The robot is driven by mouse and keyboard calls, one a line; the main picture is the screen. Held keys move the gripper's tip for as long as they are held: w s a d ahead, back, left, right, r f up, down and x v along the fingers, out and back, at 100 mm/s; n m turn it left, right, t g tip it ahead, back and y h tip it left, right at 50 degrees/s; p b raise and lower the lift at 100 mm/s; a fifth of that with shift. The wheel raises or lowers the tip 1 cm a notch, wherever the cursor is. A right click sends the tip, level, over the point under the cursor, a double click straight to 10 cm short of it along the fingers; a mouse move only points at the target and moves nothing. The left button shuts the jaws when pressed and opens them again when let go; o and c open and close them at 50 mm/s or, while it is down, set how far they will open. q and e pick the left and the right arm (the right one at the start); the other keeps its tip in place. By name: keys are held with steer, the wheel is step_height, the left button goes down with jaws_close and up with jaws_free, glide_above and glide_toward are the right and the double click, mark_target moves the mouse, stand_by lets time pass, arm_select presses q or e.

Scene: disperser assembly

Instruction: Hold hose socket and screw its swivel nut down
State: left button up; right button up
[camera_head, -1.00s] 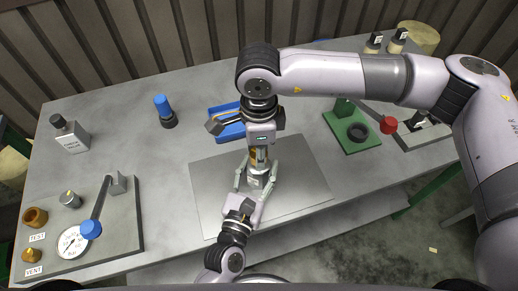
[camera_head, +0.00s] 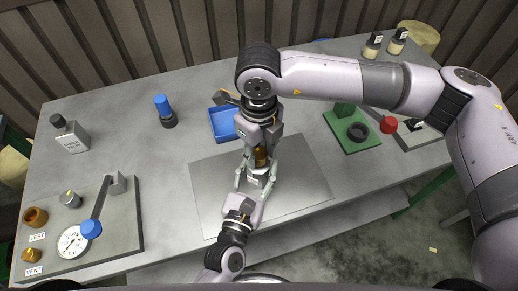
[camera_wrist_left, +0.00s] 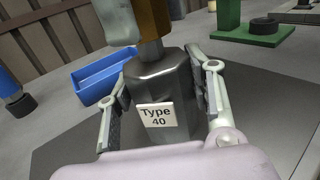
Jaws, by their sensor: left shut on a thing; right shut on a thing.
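The hose socket (camera_wrist_left: 172,80) is a dark, glossy faceted body with a white "Type 40" label, upright in the left wrist view. My left gripper (camera_head: 256,181) comes from the front and is shut on it, one finger on each side. The brass swivel nut (camera_wrist_left: 154,18) sits above the socket on a narrower grey neck; it also shows in the head view (camera_head: 261,157). My right gripper (camera_head: 262,150) points down from above and is shut around the nut. The fingers hide part of the nut, and its thread is not visible.
A blue tray (camera_head: 214,123) lies just behind the grippers on the left. A blue-capped part (camera_head: 163,108) stands farther left. A gauge board (camera_head: 125,235) is at front left. A green stand (camera_head: 344,141) is to the right. The grey mat (camera_head: 305,180) around the grippers is bare.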

mark_target(259, 153)
steer(key=m, duration=1.3)
steer(key=shift+m, duration=0.3)
stand_by(0.4)
steer(key=o, duration=1.2)
steer(key=shift+c, duration=0.2)
steer(key=shift+r, duration=0.1)
step_height(259, 153, up, 12)
arm_select(q)
steer(key=o, duration=1.7)
